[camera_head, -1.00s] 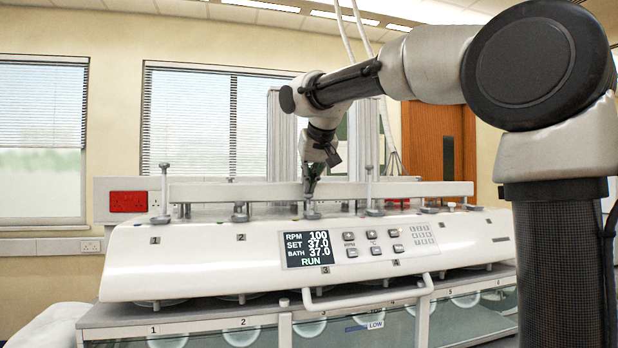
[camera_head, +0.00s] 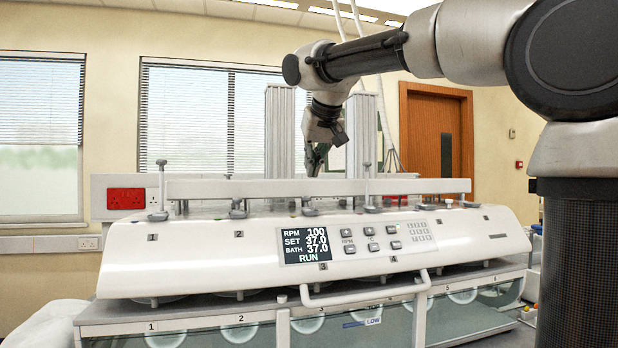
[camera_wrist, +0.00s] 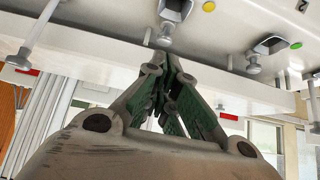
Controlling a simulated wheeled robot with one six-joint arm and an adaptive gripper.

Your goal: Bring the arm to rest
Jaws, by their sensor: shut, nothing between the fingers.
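My gripper (camera_head: 314,172) hangs from the arm above the white tablet tester (camera_head: 200,262), pointing down over the middle of its top near the long rail (camera_head: 410,187). Its tip is behind or just above the rail; the head view does not settle the depth. In the wrist view my gripper (camera_wrist: 170,72) is shut, with its fingers together and nothing between them. A metal stirrer knob (camera_wrist: 167,32) shows just beyond the fingertips, apparently apart from them.
Several upright metal posts stand along the tester top, one at its left end (camera_head: 162,188). The tester's display (camera_head: 306,245) reads RUN. Tall grey columns (camera_head: 279,132) stand behind it. A front handle (camera_head: 365,294) juts out.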

